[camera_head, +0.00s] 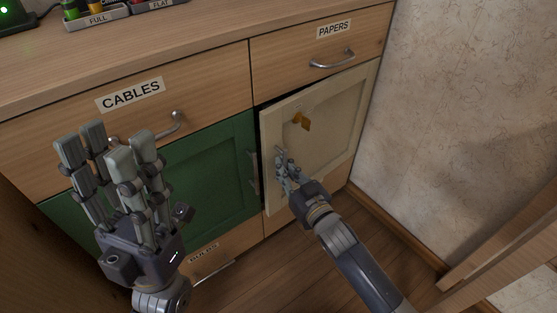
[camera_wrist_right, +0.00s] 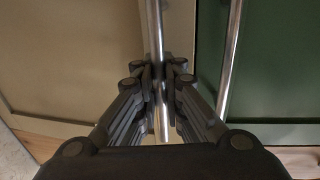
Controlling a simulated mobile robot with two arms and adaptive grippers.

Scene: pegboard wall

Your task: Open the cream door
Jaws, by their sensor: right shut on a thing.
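The cream door (camera_head: 330,125) is at the right of the cabinet, under the PAPERS drawer, and stands slightly ajar. A dark gap shows along its top and left edge. My right gripper (camera_head: 282,163) is shut on the cream door's vertical metal handle, mostly hidden by the fingers in the head view. In the right wrist view the handle (camera_wrist_right: 156,55) runs between the fingers. My left gripper (camera_head: 108,150) is open and empty, in front of the green door.
The green door (camera_head: 205,165) is shut, with its own metal handle (camera_head: 253,172) close beside my right gripper. The CABLES drawer (camera_head: 60,130) and PAPERS drawer (camera_head: 290,65) are above and shut. A wall (camera_head: 450,100) stands at right. Wooden floor (camera_head: 300,255) lies below.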

